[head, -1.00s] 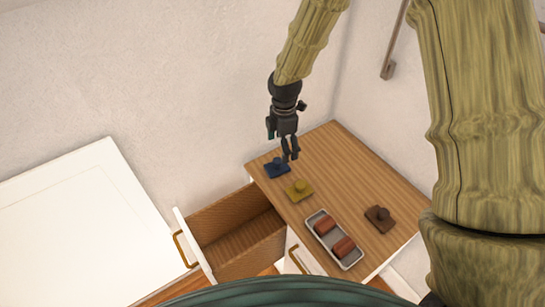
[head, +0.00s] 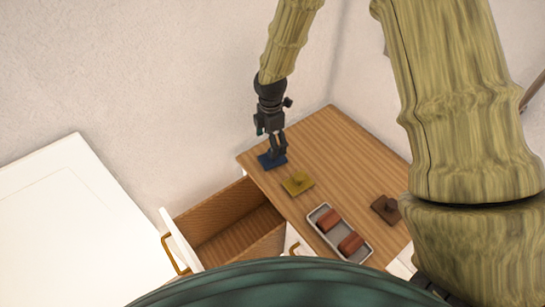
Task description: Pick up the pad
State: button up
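A blue pad (head: 267,162) with a raised knob lies at the far left corner of the wooden top. My gripper (head: 277,152) points down right at this blue pad and covers its knob. Its fingertips are low over the pad; whether they touch or grip the knob cannot be told. A yellow pad (head: 298,184) with a knob lies just nearer, to the right of the blue one. A brown pad (head: 386,209) with a knob lies at the right. The last two are apart from my gripper.
A grey tray (head: 334,243) with two reddish-brown blocks (head: 350,242) stands at the front of the wooden top (head: 345,150). An empty wooden drawer (head: 230,222) is open at the left. A white surface (head: 75,225) lies farther left. Walls stand behind. The middle of the top is clear.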

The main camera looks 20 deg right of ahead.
jog(key=shift+d+f+p, duration=0.15)
jog(key=shift+f+p, duration=0.45)
jog(key=shift+f, duration=1.3)
jog(key=shift+d+f+p, duration=0.15)
jog(key=shift+f+p, duration=0.4)
jog(key=shift+f, duration=1.35)
jog(key=c, duration=1.2)
jog(key=shift+r, duration=0.1)
jog(key=shift+w+r+b, duration=0.1)
jog(key=shift+r+b, duration=0.45)
jog(key=shift+r, duration=0.3)
jog(key=shift+s+a+r+b, duration=0.25)
jog(key=shift+s+r+b, duration=0.2)
jog(key=shift+r, duration=0.3)
jog(key=s+a+b, duration=0.1)
jog(key=s+a, duration=0.1)
jog(key=s, duration=0.2)
jog(key=s+a+r+b, duration=0.1)
jog(key=s+a, duration=0.2)
jog(key=s, duration=0.1)
jog(key=s+a+b, duration=0.1)
jog(key=s+a, duration=0.1)
jog(key=s, duration=0.3)
jog(key=shift+a+r, duration=0.3)
jog(key=shift+a, duration=0.1)
